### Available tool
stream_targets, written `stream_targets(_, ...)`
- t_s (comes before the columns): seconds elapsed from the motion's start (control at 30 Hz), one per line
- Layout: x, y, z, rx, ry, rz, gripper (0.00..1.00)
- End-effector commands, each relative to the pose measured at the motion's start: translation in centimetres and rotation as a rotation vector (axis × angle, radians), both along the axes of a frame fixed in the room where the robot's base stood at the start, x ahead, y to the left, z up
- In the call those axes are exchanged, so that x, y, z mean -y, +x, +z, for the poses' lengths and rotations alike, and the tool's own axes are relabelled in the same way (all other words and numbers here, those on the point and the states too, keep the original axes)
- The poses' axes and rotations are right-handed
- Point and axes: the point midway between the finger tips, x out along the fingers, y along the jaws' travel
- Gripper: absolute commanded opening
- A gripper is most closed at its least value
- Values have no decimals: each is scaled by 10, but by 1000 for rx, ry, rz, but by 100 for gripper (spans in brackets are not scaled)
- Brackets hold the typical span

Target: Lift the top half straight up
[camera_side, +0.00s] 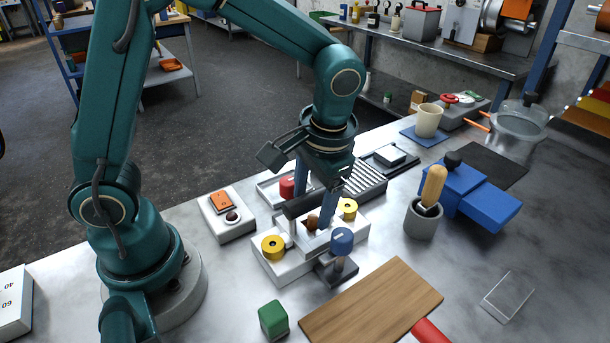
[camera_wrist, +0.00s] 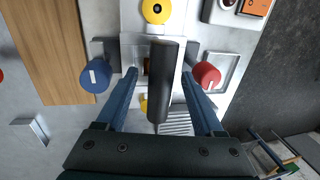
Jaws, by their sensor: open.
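A pale two-level block (camera_side: 283,262) with two yellow round knobs (camera_side: 273,245) stands on the bench below my gripper; which part is the top half is not clear. A brown knob (camera_side: 312,222) shows at its middle. A dark bar (camera_wrist: 160,90) lies between my gripper's blue fingers in the wrist view, with gaps on both sides. My gripper (camera_side: 316,200) is open, low over the block. A blue drum (camera_side: 342,241) stands at the block's near right side, and a red drum (camera_side: 288,187) at its far left.
A wooden board (camera_side: 370,303) and a green block (camera_side: 273,319) lie in front. A grey cup with a wooden-handled tool (camera_side: 433,186) and a blue box (camera_side: 470,192) stand to the right. A white box with an orange panel (camera_side: 222,202) is at left.

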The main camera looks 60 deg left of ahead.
Motion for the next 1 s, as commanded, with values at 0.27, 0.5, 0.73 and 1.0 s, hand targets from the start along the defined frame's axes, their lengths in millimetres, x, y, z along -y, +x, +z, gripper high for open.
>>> stream_targets(0.27,0,0,-4,-2,1,0,69)
stream_targets(0.5,0,0,-4,-1,1,0,65)
stream_targets(0.73,0,0,-4,-1,0,0,0)
stream_targets(1.0,0,0,-4,0,0,0,0)
